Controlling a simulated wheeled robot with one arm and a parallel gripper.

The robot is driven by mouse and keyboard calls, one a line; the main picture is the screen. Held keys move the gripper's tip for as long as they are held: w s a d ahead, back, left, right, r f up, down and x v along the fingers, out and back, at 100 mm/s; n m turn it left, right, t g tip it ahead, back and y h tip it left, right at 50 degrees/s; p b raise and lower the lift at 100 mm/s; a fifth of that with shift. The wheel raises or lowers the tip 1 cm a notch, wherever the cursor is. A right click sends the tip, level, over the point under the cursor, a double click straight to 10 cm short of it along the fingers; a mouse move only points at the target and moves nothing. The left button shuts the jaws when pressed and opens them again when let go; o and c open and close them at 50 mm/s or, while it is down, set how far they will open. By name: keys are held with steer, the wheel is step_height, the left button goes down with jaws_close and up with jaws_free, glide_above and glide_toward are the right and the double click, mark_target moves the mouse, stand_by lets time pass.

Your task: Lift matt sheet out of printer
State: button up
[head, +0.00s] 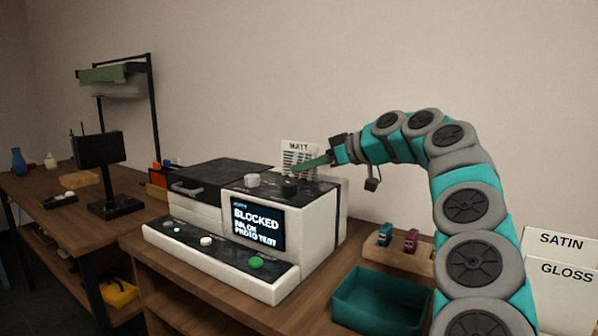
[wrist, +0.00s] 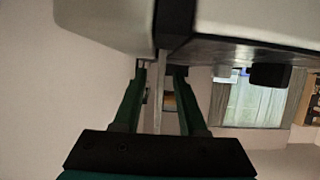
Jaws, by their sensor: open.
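The printer's screen reads "BLOCKED". My gripper (head: 300,168) reaches in from the right, its green fingers in front of the lower part of the sheet, near the printer's top. In the wrist view my gripper (wrist: 161,68) is open, with a thin pale strip (wrist: 158,95), seemingly the sheet edge-on, between its fingers. I cannot tell whether either finger touches it. The sheet's lower end is hidden.
Dark knobs and a pale knob (head: 252,180) stand on the printer's top near my gripper. A teal tray (head: 380,315) and a wooden block holding small coloured items (head: 400,257) are at right. Cards marked "SATIN" (head: 560,241) and "GLOSS" (head: 566,272) stand far right.

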steer(key=shift+x, duration=1.2)
jaws_close()
